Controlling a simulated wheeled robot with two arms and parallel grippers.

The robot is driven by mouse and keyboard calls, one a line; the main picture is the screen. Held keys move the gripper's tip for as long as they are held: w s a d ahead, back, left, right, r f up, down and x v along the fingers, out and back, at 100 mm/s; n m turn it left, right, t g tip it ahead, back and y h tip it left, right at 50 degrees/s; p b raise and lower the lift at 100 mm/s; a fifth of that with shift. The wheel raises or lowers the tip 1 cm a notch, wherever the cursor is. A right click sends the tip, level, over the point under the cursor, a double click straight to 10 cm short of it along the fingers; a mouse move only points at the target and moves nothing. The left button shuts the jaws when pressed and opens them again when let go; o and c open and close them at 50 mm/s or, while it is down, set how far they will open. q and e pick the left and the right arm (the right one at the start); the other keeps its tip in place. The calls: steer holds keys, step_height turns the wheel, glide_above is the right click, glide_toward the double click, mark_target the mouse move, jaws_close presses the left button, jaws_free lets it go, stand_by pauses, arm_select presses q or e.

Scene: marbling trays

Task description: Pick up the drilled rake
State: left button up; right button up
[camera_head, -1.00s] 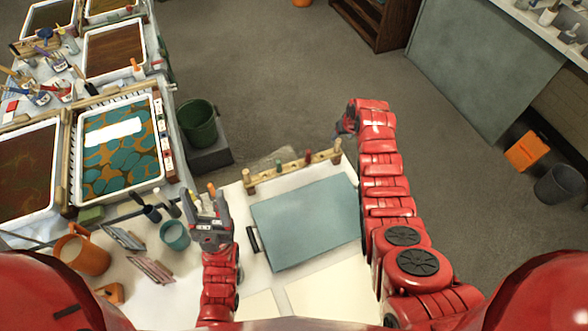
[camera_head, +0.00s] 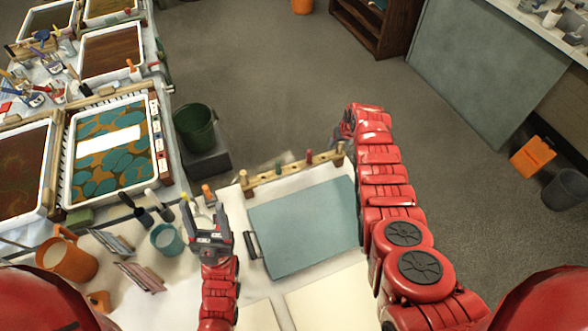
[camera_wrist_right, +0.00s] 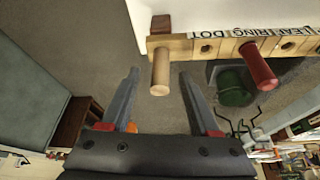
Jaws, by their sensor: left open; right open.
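A wooden rack (camera_head: 290,173) with a row of holes holds several upright handles at the far edge of the white table. In the right wrist view its strip (camera_wrist_right: 221,47) carries letter labels. A pale wooden handle (camera_wrist_right: 161,62) and a red handle (camera_wrist_right: 258,65) stick out of it. I cannot tell which tool is the drilled rake. My right gripper (camera_wrist_right: 158,82) is open, its fingers on either side of the pale handle's end, apart from it. It is partly hidden in the head view (camera_head: 345,128). My left gripper (camera_head: 210,226) is open and empty above the table, left of the blue-grey sheet.
The blue-grey sheet (camera_head: 305,228) lies in the table's middle. At left are an orange mug (camera_head: 66,262), a teal cup (camera_head: 167,240), two comb-like tools (camera_head: 140,276) and a tray with a teal pattern (camera_head: 108,170). A green bucket (camera_head: 194,127) stands behind. Floor beyond the rack is clear.

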jaws_close()
stand_by(0.3)
